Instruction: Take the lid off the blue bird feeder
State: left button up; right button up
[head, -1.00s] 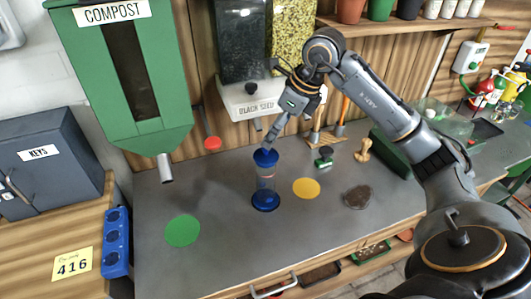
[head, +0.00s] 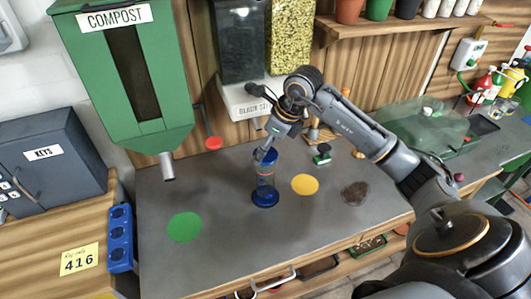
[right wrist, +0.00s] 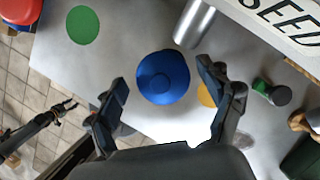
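The blue bird feeder (head: 265,182) stands upright on the grey bench, a clear tube with a blue base and blue lid. Its round blue lid (right wrist: 163,78) fills the middle of the right wrist view, seen from above. My right gripper (right wrist: 165,80) is open, with one finger on each side of the lid in that view; I cannot tell whether they touch it. In the head view the right gripper (head: 264,152) is at the feeder's top and partly hides the lid. My left gripper (right wrist: 66,108) shows small at the left of the right wrist view, its fingers apart, away from the feeder.
A green disc (head: 185,227) and a yellow disc (head: 305,184) lie flat either side of the feeder. A green compost dispenser (head: 125,80) hangs at left, a black seed dispenser (head: 240,48) behind.

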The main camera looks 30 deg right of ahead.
jog(key=c, duration=0.6)
jog(key=shift+r, duration=0.1)
